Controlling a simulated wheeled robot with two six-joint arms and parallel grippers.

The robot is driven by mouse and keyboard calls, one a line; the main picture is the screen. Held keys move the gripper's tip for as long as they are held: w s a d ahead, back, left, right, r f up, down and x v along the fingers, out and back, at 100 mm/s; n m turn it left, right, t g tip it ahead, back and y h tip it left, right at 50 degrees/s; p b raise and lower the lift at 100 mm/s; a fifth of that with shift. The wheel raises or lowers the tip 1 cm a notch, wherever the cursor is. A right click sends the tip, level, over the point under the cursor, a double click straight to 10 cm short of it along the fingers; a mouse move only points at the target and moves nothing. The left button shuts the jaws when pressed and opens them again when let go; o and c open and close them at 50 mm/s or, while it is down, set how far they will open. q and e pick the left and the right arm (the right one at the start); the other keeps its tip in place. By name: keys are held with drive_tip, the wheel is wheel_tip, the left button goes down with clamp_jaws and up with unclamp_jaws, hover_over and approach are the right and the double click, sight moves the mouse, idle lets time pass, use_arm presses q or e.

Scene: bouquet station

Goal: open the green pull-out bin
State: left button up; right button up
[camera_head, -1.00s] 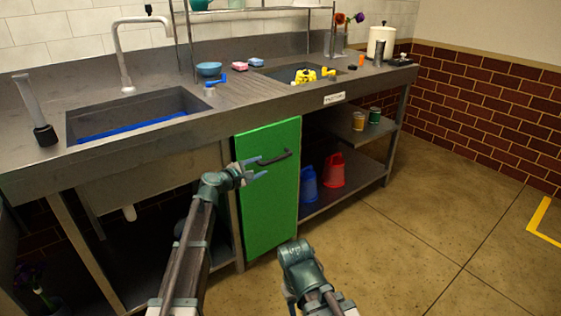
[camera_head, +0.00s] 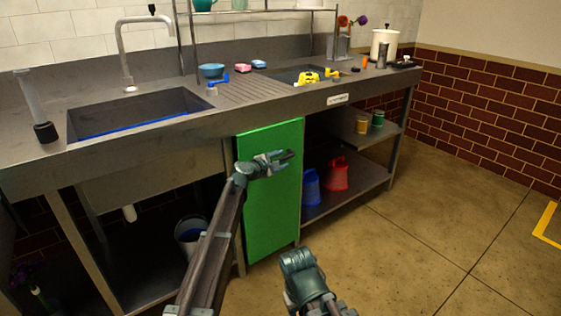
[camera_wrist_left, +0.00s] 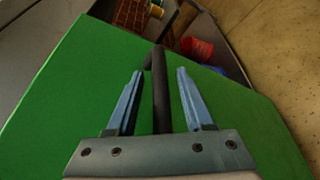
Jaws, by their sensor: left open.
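The green pull-out bin (camera_head: 272,205) has a flat green front under the steel counter, and it looks closed. Its dark bar handle (camera_wrist_left: 160,88) runs between the two blue-grey fingers of my left gripper in the left wrist view. My left gripper (camera_head: 283,158) is at the handle near the top of the green front. Its fingers are open, one on each side of the bar, with gaps visible. In the head view the gripper hides most of the handle. My right gripper is not clearly visible; only part of my right arm (camera_head: 303,275) shows at the bottom.
A blue bucket (camera_head: 311,187) and a red bucket (camera_head: 337,174) stand on the lower shelf right of the bin. A sink (camera_head: 140,112) is in the counter at left. The floor (camera_head: 400,260) before the bin and to the right is clear.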

use_arm(q)
clamp_jaws()
idle(1.4)
